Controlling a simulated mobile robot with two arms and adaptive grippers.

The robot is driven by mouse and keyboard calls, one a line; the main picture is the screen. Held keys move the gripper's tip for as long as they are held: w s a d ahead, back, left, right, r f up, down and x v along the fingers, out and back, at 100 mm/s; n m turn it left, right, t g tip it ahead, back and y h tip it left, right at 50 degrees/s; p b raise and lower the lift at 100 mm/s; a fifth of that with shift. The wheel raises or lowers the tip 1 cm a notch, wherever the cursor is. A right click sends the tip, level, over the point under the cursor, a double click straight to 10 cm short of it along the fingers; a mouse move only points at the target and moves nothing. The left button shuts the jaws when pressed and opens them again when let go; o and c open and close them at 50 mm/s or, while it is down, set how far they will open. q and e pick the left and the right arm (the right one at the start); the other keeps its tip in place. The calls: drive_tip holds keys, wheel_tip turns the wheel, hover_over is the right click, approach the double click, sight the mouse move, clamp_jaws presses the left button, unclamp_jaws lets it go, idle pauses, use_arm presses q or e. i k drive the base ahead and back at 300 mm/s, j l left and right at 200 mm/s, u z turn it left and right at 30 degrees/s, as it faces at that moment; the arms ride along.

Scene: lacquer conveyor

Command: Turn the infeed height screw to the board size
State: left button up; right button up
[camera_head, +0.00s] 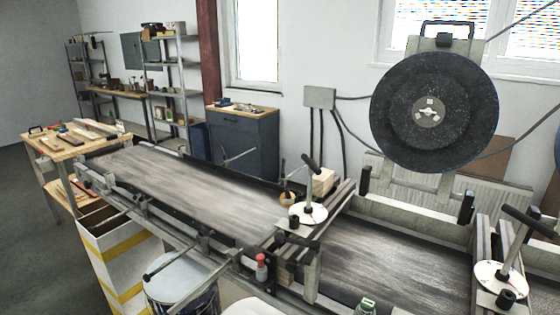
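A T-handled screw with a black grip (312,163) stands upright on a round white dial (308,213) beside the middle of the conveyor. A second screw with a long black handle (530,222) rises from another white dial (500,280) at the right edge. I cannot tell which of the two is the infeed height screw. The dial markings are too small to read. The dark conveyor belt (190,180) runs from the far left to the lower right, and no board shows on it. Neither gripper is in view.
A large black disc (400,125) stands upright behind the belt. A lidded drum (180,277) and a yellow-striped bin (120,262) stand before the conveyor. A wooden table (60,152) is at its far end.

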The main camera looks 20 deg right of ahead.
sight(313, 167)
drive_tip(key=z, duration=0.9)
